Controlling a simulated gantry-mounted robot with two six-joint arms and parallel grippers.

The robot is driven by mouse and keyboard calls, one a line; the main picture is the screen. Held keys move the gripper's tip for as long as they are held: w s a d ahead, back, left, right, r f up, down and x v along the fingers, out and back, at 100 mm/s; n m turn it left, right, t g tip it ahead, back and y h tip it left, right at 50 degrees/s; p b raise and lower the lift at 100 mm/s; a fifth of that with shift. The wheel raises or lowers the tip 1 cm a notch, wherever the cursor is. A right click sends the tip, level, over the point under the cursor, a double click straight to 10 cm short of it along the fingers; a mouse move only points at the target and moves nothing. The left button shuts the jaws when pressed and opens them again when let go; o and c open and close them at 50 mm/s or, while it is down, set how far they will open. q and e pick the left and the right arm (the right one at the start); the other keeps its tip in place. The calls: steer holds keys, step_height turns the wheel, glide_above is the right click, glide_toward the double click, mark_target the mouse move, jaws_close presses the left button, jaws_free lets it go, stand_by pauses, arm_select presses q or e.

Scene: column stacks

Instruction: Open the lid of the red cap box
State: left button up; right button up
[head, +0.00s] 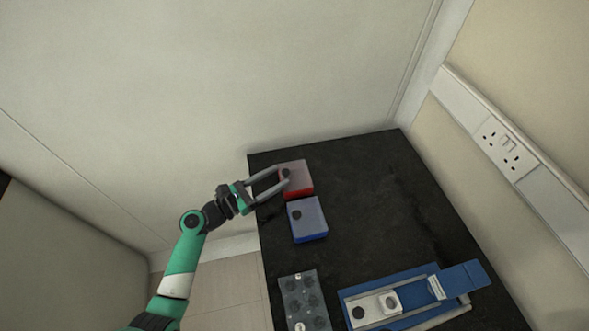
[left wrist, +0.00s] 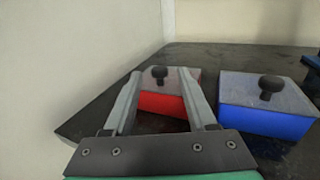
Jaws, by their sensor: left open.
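The red cap box (head: 299,189) stands near the far left corner of the black table, with a greyish lid and a dark round knob on top. It also shows in the left wrist view (left wrist: 162,104), its lid (left wrist: 178,78) closed and its knob (left wrist: 159,73) upright. My left gripper (head: 283,178) is open, its two fingers reaching toward the knob from the left. In the left wrist view the fingers (left wrist: 158,85) frame the red box and its knob. Whether they touch the knob I cannot tell. My right gripper is not in view.
A blue box (head: 308,220) with a similar lid and knob stands close in front of the red one. A dark grey rack (head: 304,301) and a blue tray (head: 456,281) with pale parts lie nearer. The table's (head: 376,197) right part is clear; walls stand behind.

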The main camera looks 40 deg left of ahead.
mark_target(294, 171)
arm_select(q)
steer(key=b+x, duration=0.1)
steer(key=x, duration=0.5)
steer(key=shift+w+f+b, duration=0.1)
steer(key=shift+w+b, duration=0.15)
steer(key=shift+b, duration=0.15)
steer(key=shift+w, duration=0.3)
jaws_close()
stand_by(0.6)
